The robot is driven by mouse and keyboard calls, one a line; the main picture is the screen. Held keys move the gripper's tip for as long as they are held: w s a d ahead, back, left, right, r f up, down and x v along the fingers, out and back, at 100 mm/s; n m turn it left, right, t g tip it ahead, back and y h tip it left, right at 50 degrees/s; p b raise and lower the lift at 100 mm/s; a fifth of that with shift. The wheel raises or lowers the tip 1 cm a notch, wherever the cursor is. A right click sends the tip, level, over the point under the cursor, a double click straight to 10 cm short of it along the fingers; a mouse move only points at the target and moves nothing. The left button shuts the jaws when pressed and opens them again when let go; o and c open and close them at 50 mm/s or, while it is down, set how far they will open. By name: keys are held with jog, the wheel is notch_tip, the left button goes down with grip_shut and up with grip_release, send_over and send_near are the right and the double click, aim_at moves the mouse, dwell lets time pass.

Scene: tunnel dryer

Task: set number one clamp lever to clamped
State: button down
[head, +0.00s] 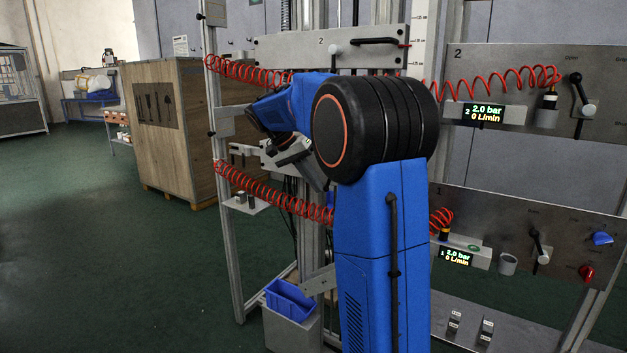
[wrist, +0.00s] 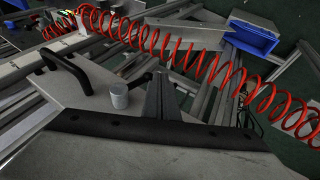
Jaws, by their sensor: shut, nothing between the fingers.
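The lower right panel marked 1 (head: 485,212) carries a black lever (head: 537,243) on a pale hub. Its handle points up and slightly left; I cannot read its labels, so I cannot tell if it is the clamp lever. In the wrist view my gripper (wrist: 157,92) appears as dark fingers, shut and empty. It is beside a pale round knob (wrist: 119,96) on a grey plate with a black bar handle (wrist: 66,64). Whether the fingers touch the plate is unclear.
Red coiled hoses (head: 270,194) cross the frame and pass close ahead in the wrist view (wrist: 180,50). The upper panel marked 2 (head: 510,75) has a similar lever (head: 580,95). A blue bin (head: 290,299) stands low beside my arm. Green floor at left is open before a wooden crate (head: 170,125).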

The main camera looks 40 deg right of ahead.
jog(key=shift+s+d+f, duration=0.1)
jog(key=shift+s+f, duration=0.15)
jog(key=shift+f, duration=0.05)
jog(key=shift+s+f, duration=0.1)
dwell(0.5)
dwell(1.3)
jog(key=v, duration=1.7)
